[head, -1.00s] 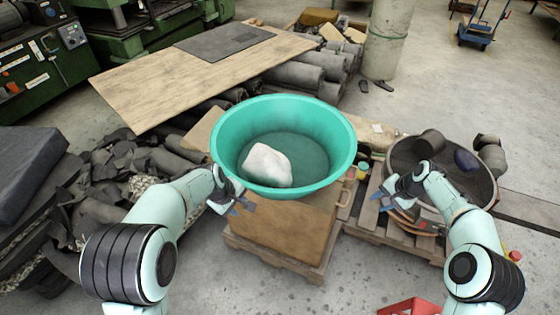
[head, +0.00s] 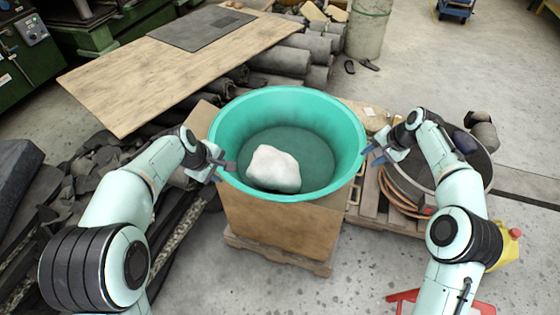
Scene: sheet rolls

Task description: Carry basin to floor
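The green basin (head: 232,128) sits upright on a brown cardboard box (head: 285,226), with a white lump (head: 273,169) lying inside it. My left gripper (head: 226,170) is at the basin's left rim, with its dark fingers apart. My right gripper (head: 371,153) is just beside the right rim, also with its fingers apart. I cannot tell whether either one touches the rim. The grey concrete floor (head: 350,275) shows in front of the box.
The box stands on a wooden pallet (head: 270,256). A dark round tub (head: 478,178) stands on another pallet at the right. A yellow can (head: 508,248) and a red object (head: 405,300) are at the lower right. Dark sheets and rolls (head: 280,60) crowd the left and back.

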